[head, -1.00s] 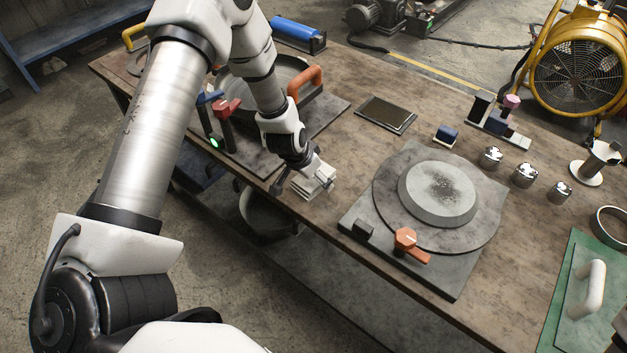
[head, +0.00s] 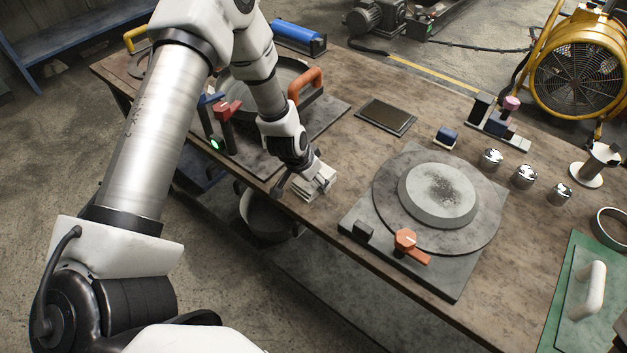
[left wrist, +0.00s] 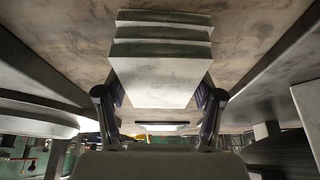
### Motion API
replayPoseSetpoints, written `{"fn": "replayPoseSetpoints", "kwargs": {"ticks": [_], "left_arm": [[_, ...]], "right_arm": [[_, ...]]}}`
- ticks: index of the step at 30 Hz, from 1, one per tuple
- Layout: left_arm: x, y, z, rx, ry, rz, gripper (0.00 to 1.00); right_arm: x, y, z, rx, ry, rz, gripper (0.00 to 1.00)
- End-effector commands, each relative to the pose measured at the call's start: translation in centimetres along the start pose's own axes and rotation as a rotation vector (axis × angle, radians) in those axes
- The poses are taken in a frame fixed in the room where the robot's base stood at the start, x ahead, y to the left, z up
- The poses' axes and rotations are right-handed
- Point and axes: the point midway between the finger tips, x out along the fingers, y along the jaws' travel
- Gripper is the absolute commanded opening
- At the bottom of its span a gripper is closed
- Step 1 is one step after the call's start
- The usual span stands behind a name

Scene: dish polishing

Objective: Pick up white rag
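The white rag (head: 307,190) is a folded, layered stack on the near edge of the wooden table, left of the round turntable. In the left wrist view the rag (left wrist: 155,75) fills the space between my fingers. My left gripper (head: 321,181) is low at the rag, tilted down over it. In the left wrist view the gripper (left wrist: 160,105) has one finger on each side of the rag, spread apart; firm contact is not clear. The rag partly hides the finger pads. My right gripper is not in view.
The turntable (head: 384,211) with an orange knob (head: 405,239) stands close on the right. A base with a round pan and red and blue clamps (head: 228,112) lies left. Small metal cups (head: 525,176) stand farther right. Bare table surrounds the dark tray (head: 386,114).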

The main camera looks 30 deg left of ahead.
Motion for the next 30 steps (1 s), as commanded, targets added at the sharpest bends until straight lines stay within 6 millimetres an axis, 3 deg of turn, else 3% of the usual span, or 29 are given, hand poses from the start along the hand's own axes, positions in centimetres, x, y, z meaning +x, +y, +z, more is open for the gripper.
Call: {"fn": "replayPoseSetpoints", "kwargs": {"ticks": [11, 14, 22, 25, 30], "left_arm": [[-0.5, 0.0, -0.1, 0.000, -0.002, 0.001, 0.32], [-2.1, 0.0, -0.8, -0.002, 0.000, 0.000, 0.32], [-8.5, 0.0, -3.5, -0.002, -0.001, 0.001, 0.32], [-9.6, 0.0, -3.9, -0.002, -0.002, 0.001, 0.32], [-9.7, 0.0, -4.0, -0.001, -0.002, 0.001, 0.32]], "right_arm": [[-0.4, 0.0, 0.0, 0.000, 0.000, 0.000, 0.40], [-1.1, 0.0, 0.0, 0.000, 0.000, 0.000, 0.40], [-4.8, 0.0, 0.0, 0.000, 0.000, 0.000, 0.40], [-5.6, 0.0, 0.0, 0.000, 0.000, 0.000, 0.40], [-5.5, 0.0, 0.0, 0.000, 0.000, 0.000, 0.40]]}}
